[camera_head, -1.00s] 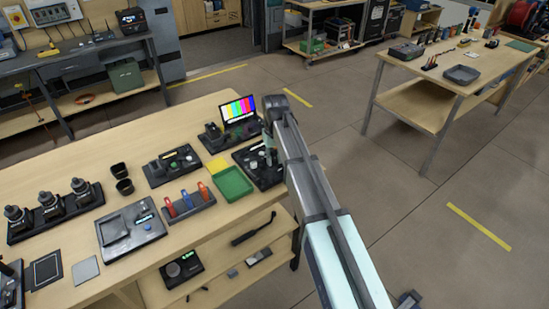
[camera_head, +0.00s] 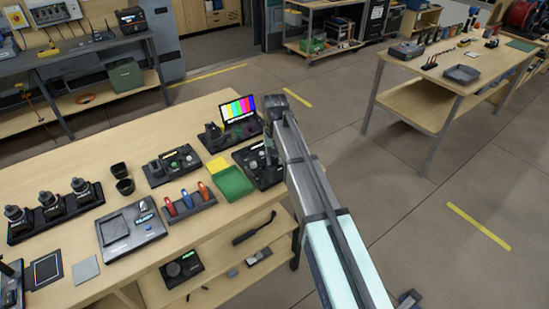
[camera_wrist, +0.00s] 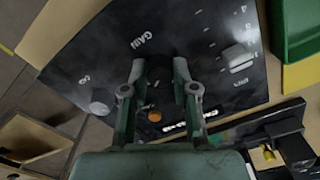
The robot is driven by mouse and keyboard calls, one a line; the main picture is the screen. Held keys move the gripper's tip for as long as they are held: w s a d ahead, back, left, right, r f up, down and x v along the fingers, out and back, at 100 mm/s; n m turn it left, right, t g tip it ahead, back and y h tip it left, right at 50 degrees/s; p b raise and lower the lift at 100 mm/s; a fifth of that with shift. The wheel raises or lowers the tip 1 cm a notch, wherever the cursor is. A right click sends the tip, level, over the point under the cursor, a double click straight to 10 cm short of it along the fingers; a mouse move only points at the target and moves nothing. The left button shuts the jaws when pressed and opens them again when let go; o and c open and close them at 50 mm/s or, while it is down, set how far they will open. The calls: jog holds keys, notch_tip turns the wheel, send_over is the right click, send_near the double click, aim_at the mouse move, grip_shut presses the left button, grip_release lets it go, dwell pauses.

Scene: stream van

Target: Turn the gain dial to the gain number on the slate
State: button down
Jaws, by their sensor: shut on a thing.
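The black gain panel (camera_head: 262,181) lies at the right end of the workbench in the head view, partly hidden by my arm. In the wrist view the panel (camera_wrist: 205,35) fills the middle, with a GAIN label just beyond my fingers. My gripper (camera_wrist: 158,72) is over the panel, its two fingers on either side of the dark gain dial (camera_wrist: 159,67), shut on it. The dial's pointer and setting are not readable. I cannot make out the slate or a gain number in either view.
A colour-bar monitor (camera_head: 239,109) stands behind.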

aim_at(275, 159)
jog(key=c, duration=0.9)
grip_release()
jog(key=shift+f, duration=0.1)
jog(key=shift+r, duration=0.35)
notch_tip(275, 159, up, 11)
jog(key=shift+r, duration=0.2)
